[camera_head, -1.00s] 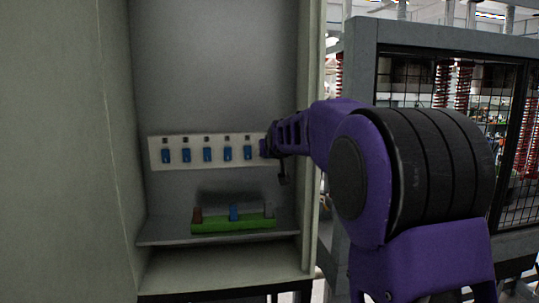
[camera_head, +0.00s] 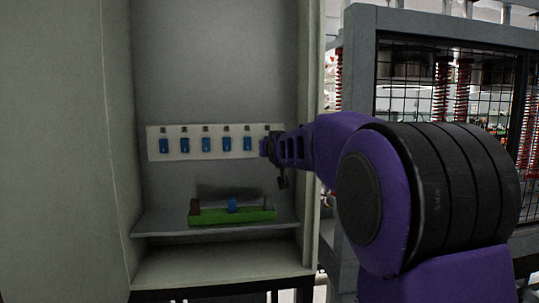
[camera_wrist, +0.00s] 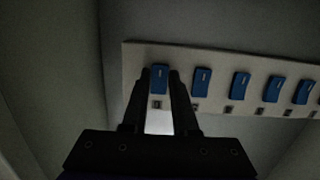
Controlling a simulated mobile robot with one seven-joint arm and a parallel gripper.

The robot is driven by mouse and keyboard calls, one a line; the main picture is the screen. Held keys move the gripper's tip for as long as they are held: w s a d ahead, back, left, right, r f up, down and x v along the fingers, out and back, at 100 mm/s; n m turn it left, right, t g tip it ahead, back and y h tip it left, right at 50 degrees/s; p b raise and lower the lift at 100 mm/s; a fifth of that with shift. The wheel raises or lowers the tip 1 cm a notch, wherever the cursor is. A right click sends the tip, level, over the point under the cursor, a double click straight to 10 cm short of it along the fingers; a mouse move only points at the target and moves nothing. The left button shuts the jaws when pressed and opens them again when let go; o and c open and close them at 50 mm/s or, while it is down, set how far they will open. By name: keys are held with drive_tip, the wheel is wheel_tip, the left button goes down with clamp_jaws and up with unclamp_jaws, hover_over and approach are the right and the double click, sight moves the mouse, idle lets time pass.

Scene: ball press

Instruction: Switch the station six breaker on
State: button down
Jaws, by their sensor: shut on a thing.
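A white panel (camera_head: 178,129) with a row of blue breakers is fixed to the back wall of the cabinet. Several breakers, such as the fifth one (camera_head: 247,144), show left of my gripper (camera_head: 266,147), with small dark marks above them. The end breaker is hidden in the head view behind my gripper. The wrist view appears upside down, with the marks below the breakers. There my gripper (camera_wrist: 159,82) has its fingers on both sides of the end breaker (camera_wrist: 159,77), shut on it. The neighbouring breaker (camera_wrist: 202,79) is just right of the fingers.
Below the panel, a shelf (camera_head: 160,226) carries a green block (camera_head: 232,217) with a brown part and a blue part on it. Cabinet walls (camera_head: 65,150) stand close on both sides. A dark mesh cage (camera_head: 450,120) is on the right.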

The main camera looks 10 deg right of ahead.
drive_tip(key=c, duration=0.7)
unclamp_jaws()
drive_tip(key=shift+s, duration=0.1)
